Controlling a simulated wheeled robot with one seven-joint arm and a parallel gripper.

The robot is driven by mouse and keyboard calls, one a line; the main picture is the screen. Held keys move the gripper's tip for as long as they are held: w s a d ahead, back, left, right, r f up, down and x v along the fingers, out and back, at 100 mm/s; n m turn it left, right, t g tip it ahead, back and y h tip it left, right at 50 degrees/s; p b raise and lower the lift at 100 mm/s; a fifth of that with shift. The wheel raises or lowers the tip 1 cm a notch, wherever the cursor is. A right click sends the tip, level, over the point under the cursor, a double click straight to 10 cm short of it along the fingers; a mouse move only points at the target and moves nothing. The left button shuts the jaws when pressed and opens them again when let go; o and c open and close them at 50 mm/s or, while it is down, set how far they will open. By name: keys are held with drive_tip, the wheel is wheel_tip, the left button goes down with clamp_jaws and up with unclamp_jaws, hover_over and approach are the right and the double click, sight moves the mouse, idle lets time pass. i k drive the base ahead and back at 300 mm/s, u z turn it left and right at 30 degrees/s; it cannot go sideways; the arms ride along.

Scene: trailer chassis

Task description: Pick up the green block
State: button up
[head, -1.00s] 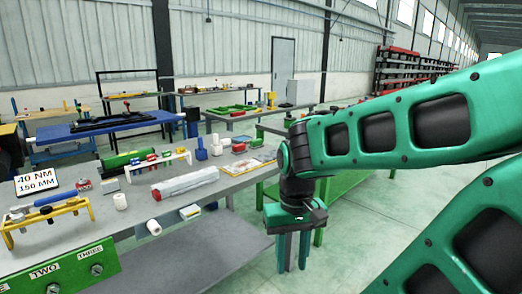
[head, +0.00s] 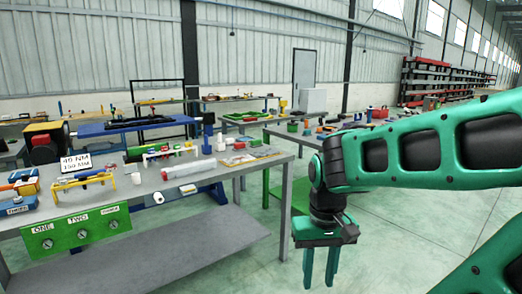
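My gripper (head: 319,270) hangs pointing down at the right of the grey workbench, over the floor. Its two green fingers are apart with nothing visible between them. A small green block-like thing (head: 292,127) stands on a table behind my arm, well beyond the gripper. A longer green piece (head: 134,154) lies at the back of the near bench, partly hidden by the white rail in front of it. I cannot tell for sure which of these is the green block.
The near workbench (head: 225,182) holds a clear tube (head: 188,168), a yellow stand (head: 85,179) and a sign (head: 76,161). A green panel (head: 75,230) with knobs fronts it. Tables stand behind. The floor (head: 385,235) at right is clear.

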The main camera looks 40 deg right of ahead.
sight(256, 142)
drive_tip(key=z, duration=0.35)
drive_tip(key=i, duration=0.45)
drive_tip(key=z, duration=1.1)
drive_tip(key=i, duration=1.1)
drive_tip(key=z, duration=0.35)
drive_tip(key=i, duration=1.35)
drive_tip(key=u, duration=1.1)
drive_tip(key=i, duration=0.9)
drive_tip(key=u, duration=0.7)
